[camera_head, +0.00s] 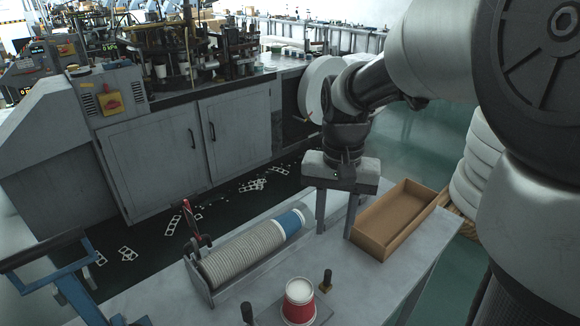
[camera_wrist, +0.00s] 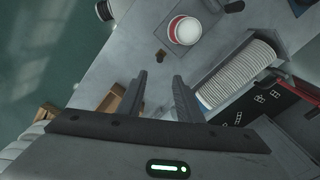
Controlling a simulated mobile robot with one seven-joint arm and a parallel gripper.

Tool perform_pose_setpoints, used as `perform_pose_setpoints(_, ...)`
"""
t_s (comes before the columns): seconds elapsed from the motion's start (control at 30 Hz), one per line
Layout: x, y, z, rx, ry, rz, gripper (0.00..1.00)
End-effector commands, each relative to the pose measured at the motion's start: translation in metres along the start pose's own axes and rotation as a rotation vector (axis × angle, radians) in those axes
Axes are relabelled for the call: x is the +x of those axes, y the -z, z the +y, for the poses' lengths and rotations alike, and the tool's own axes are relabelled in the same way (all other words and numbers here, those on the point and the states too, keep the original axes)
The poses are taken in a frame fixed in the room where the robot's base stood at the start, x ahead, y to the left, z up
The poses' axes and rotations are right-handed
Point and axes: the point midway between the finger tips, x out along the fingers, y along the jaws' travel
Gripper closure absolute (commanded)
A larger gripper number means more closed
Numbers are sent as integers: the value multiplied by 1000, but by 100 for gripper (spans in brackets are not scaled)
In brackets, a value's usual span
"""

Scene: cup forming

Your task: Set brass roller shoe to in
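A small brass-coloured piece with a black upright knob, which looks like the brass roller shoe (camera_head: 325,287), stands on the bench just right of a red-and-white cup (camera_head: 298,302). In the wrist view the shoe (camera_wrist: 160,56) lies beyond my fingertips, beside the cup (camera_wrist: 184,30). My gripper (camera_head: 335,232) points down over the bench, behind the shoe and cup, between the cup stack and a cardboard box. Its fingers (camera_wrist: 158,76) are apart with nothing between them. I cannot tell the shoe's exact setting.
A rack holds a long stack of cups (camera_head: 243,252) left of my gripper. An open cardboard box (camera_head: 397,218) is close on its right. A second black knob (camera_head: 247,312) stands left of the red cup. Grey machine cabinets (camera_head: 160,160) stand behind. Bare bench lies right of the cup.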

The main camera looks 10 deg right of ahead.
Motion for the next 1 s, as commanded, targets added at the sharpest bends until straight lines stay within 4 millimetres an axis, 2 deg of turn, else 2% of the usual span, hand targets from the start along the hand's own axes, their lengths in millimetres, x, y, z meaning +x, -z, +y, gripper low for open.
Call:
perform_pose_setpoints(0.4,92,-2,1,-1,-2,-6,67)
perform_pose_setpoints(0.6,130,-1,0,-2,-1,-3,67)
perform_pose_setpoints(0.8,152,-1,0,-2,-1,-1,67)
perform_pose_setpoints(1.0,157,0,0,-1,0,2,67)
